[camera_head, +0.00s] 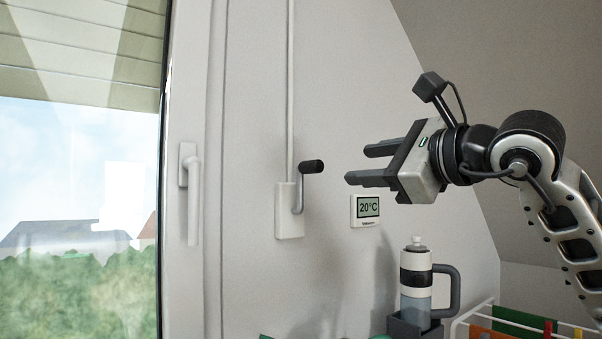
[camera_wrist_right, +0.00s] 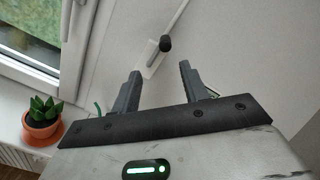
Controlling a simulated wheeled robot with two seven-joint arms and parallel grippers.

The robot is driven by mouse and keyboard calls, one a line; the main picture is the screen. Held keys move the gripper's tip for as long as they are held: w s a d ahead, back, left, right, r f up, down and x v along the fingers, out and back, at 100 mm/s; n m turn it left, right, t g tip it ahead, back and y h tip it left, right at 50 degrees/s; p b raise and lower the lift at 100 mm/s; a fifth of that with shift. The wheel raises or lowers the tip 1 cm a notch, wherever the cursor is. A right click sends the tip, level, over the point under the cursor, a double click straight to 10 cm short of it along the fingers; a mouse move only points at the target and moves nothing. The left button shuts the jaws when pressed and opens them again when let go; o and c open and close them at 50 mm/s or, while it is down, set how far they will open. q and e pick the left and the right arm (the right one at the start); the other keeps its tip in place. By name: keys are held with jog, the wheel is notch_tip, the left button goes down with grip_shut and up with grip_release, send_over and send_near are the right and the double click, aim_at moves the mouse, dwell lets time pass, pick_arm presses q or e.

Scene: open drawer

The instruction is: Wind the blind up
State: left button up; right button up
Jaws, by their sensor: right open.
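The blind (camera_head: 80,60) hangs outside the window at the upper left, with its slatted lower edge above the view of sky and greenery. The crank (camera_head: 299,190) has a grey arm and a black knob (camera_head: 312,167), and sits on a white wall box (camera_head: 288,212). My right gripper (camera_head: 360,165) is open and empty, to the right of the knob and apart from it, with its fingers pointing left. In the right wrist view, the knob (camera_wrist_right: 166,44) shows beyond and between the two open fingers (camera_wrist_right: 158,80). My left gripper is not in view.
A thermostat (camera_head: 366,210) reading 20°C is on the wall below my right gripper. A bottle (camera_head: 416,280) with a handle stands lower right, beside a rack (camera_head: 470,318) with coloured cloths. The window handle (camera_head: 191,195) is left of the crank. A potted succulent (camera_wrist_right: 42,125) stands on the sill.

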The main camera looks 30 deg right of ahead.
aim_at(307, 166)
jog(key=w+p, duration=0.1)
jog(key=w, duration=0.3)
jog(key=w+p, duration=0.2)
jog(key=w, duration=0.3)
jog(key=w+p, duration=0.1)
jog(key=w, duration=0.4)
jog(key=shift+a+r+p, duration=0.3)
jog(key=shift+a+r, duration=0.05)
jog(key=shift+w+f, duration=0.1)
jog(key=shift+w, duration=0.65)
jog(key=shift+a, duration=0.1)
grip_shut()
